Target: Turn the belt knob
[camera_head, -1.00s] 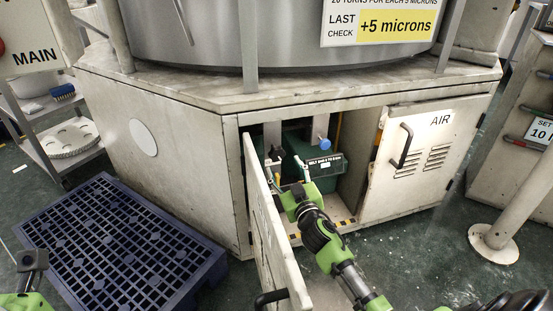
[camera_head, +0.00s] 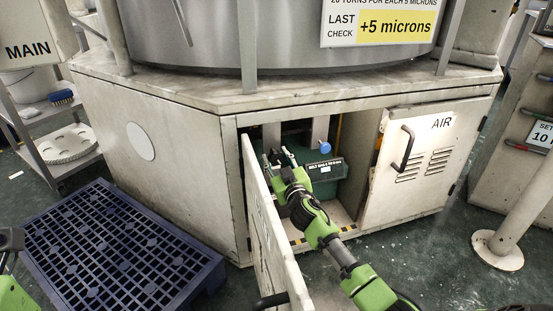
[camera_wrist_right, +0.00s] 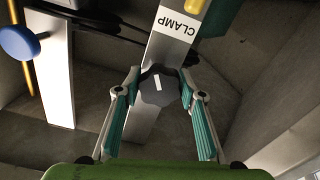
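My right gripper (camera_head: 279,160) reaches into the open cabinet in the machine base. In the right wrist view its two teal-padded fingers (camera_wrist_right: 161,88) are apart, on either side of a dark knob (camera_wrist_right: 158,90) with a white mark. I cannot tell whether they touch it. The knob is on a light post beside a label reading CLAMP (camera_wrist_right: 177,25). A blue knob (camera_head: 325,147) is on another post; it also shows in the wrist view (camera_wrist_right: 18,43). Which knob is the belt knob is unclear. My left gripper (camera_head: 10,240) is partly visible at the left edge.
The open cabinet door (camera_head: 268,225) stands just left of my right arm. A dark sign (camera_head: 325,165) mentioning a belt is inside the cabinet. The AIR door (camera_head: 408,165) to the right is shut. A blue pallet (camera_head: 120,250) lies on the floor at left.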

